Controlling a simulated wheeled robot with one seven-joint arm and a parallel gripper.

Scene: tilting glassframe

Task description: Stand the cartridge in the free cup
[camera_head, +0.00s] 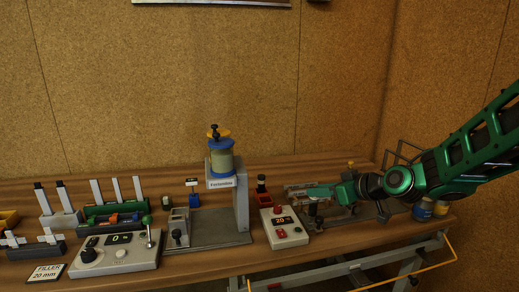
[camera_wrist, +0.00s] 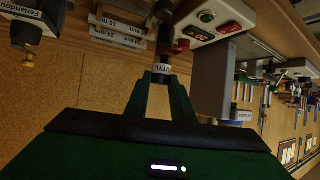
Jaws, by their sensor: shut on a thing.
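My gripper (camera_wrist: 162,82) is shut on a small cartridge (camera_wrist: 162,68) with a white label ending in "TYL", in the wrist view. A dark part rises above the label in that picture. In the head view my green gripper (camera_head: 318,192) reaches left over the right part of the bench, and the held cartridge is too small to make out. A black upright piece with a pale band (camera_head: 262,183) stands at a red holder (camera_head: 264,199), left of the gripper and apart from it. I cannot tell which cup is free.
A lever console (camera_head: 115,252) and racks (camera_head: 115,215) fill the left. Blue tins (camera_head: 424,210) stand right.

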